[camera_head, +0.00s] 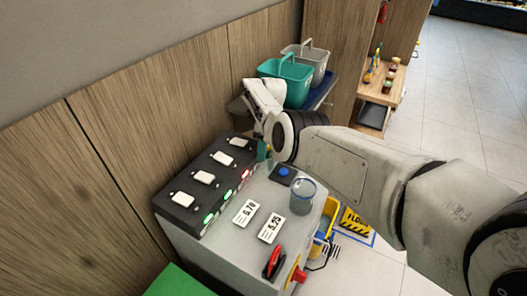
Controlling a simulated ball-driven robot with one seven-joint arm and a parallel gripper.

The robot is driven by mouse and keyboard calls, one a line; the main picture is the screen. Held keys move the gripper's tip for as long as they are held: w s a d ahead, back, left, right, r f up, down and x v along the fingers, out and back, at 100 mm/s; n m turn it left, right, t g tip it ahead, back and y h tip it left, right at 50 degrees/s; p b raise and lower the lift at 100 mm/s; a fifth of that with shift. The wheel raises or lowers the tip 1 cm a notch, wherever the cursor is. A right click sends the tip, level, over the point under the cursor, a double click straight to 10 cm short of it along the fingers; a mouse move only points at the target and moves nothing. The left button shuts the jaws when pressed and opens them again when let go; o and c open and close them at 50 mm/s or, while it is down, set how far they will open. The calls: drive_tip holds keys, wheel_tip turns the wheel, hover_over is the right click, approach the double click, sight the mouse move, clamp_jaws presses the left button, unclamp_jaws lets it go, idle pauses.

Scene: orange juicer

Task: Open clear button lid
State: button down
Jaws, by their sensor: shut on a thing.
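A blue button (284,172) sits on a dark square base on top of the grey machine (232,240). A clear, bluish cylinder (302,197) with a round rim stands just to its right and nearer. I cannot tell whether it is the button's lid or a separate cup. My gripper (263,151) is largely hidden behind my arm. Only a small teal part shows, left of and beyond the button, next to the black switch box. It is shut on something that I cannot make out.
The black box (180,213) carries several white switches and lit indicators. Price cards (245,212), a red-handled switch (274,262) and a red knob (299,275) are on the machine. Baskets (287,80) stand behind. A yellow bucket (327,222) is at right. A wooden wall borders the left.

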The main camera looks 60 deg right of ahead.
drive_tip(key=shift+w+a+f, duration=0.1)
drive_tip(key=shift+f, duration=0.05)
drive_tip(key=c, duration=0.9)
unclamp_jaws()
drive_tip(key=s+b+v, duration=0.1)
drive_tip(key=b+v, duration=0.2)
drive_tip(key=v, duration=0.7)
drive_tip(key=shift+w+d+r, duration=0.25)
drive_tip(key=shift+w+r, duration=0.15)
drive_tip(key=shift+w, duration=0.05)
